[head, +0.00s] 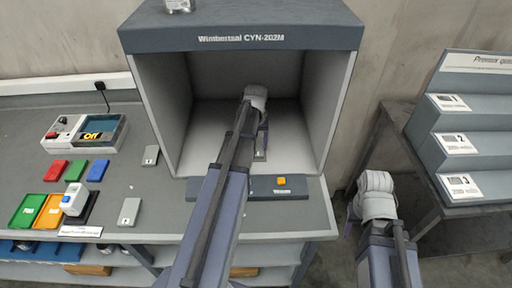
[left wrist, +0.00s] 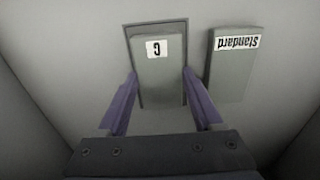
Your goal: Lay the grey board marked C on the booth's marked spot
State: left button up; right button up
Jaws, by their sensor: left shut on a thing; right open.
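The grey board marked C (left wrist: 158,82) lies between the two purple fingers of my left gripper (left wrist: 160,72), shut on its sides. It sits within a darker marked spot (left wrist: 128,32) on the booth floor, with a little of the spot's edge showing; I cannot tell whether it touches the floor. A grey board marked Standard (left wrist: 232,65) lies beside it, apart. In the head view my left arm reaches into the booth (head: 243,38), and my left gripper (head: 262,138) is mostly hidden there. My right gripper (head: 352,203) is open and empty, outside the booth at right.
A bar with an orange button (head: 281,181) runs along the booth's front. Two grey boards (head: 150,155) (head: 130,211) lie on the bench left of it. Colour tiles (head: 76,170), trays (head: 48,212) and a device (head: 84,133) stand further left. A stepped rack (head: 458,145) stands at right.

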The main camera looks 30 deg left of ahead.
aim_at(256, 146)
pick_arm(q)
jog(key=shift+r, duration=0.1)
jog(key=o, duration=1.4)
jog(key=shift+c, duration=0.2)
notch_tip(256, 146, up, 12)
jog(key=p, duration=1.2)
jog(key=s+d+m, duration=0.5)
jog(key=s+d, duration=0.3)
jog(key=d, duration=0.7)
jog(key=s+d+m+y, duration=0.1)
jog(key=s+d+m, duration=0.4)
jog(key=d, duration=1)
jog(key=s, duration=0.3)
jog(key=shift+s+d, duration=0.25)
